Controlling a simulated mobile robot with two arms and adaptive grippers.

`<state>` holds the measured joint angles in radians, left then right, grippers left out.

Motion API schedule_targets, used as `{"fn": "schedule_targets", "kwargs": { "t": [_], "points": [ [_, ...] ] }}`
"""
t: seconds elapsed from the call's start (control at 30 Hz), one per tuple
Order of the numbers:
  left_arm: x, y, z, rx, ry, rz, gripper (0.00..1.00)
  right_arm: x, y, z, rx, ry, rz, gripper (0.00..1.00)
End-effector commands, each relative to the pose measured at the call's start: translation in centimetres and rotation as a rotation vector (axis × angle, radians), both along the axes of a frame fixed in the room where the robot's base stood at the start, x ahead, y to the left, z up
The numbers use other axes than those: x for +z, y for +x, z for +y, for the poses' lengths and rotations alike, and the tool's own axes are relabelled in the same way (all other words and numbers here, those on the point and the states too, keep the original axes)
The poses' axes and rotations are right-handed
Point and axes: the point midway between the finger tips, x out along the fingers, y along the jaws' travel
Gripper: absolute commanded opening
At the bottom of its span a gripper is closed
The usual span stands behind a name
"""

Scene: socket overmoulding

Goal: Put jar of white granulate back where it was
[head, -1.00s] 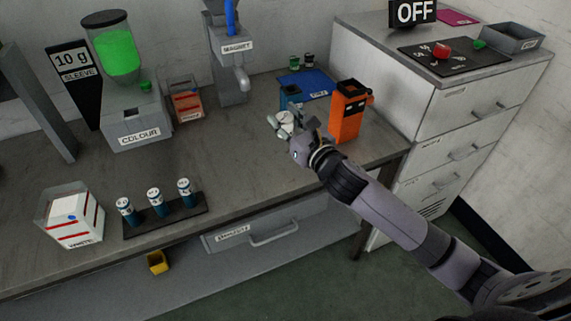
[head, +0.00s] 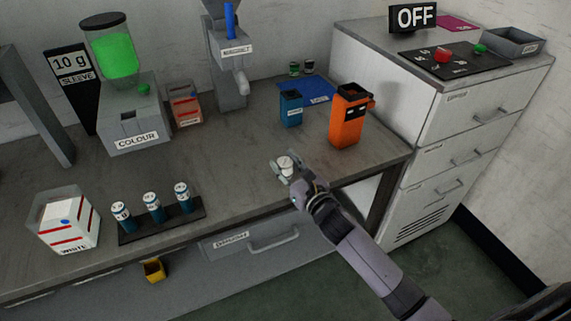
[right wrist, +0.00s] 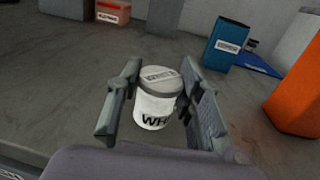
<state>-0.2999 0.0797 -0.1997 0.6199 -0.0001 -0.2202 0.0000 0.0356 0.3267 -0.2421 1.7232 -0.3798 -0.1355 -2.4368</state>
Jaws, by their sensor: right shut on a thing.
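The jar of white granulate (head: 285,164) is small and white with a grey labelled lid. In the right wrist view the jar (right wrist: 156,105) stands between the two fingers, with "WH" readable on its side. My right gripper (head: 286,170) is shut on it, over the front part of the workbench; the fingers also show in the right wrist view (right wrist: 158,105). The jar looks upright. I cannot tell whether it touches the bench top. My left gripper is not in view.
A rack (head: 190,222) with three blue-white jars and a white box (head: 68,228) stand left. The bench (head: 225,160) between is clear.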

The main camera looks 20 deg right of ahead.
Motion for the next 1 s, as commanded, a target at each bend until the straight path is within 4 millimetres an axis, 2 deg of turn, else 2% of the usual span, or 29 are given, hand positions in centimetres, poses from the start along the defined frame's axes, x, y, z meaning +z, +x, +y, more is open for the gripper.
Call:
{"fn": "schedule_targets", "kwargs": {
  "t": [0.23,0.27,0.53,0.9,1.0],
  "points": [
    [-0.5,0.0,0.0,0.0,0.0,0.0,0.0,-0.5,0.0,0.0,0.0,0.0,0.0,0.02],
    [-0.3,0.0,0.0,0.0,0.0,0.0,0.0,-0.4,0.0,0.0,0.0,0.001,0.0,0.36],
    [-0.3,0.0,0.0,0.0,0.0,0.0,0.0,-0.3,0.0,0.0,0.0,0.0,0.0,0.54],
    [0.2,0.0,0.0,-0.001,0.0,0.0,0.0,0.2,0.0,0.0,0.0,0.0,0.0,0.54],
    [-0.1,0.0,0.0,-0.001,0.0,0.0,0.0,-0.2,-1.2,-0.2,0.0,-0.002,0.003,0.54]
  ]
}}
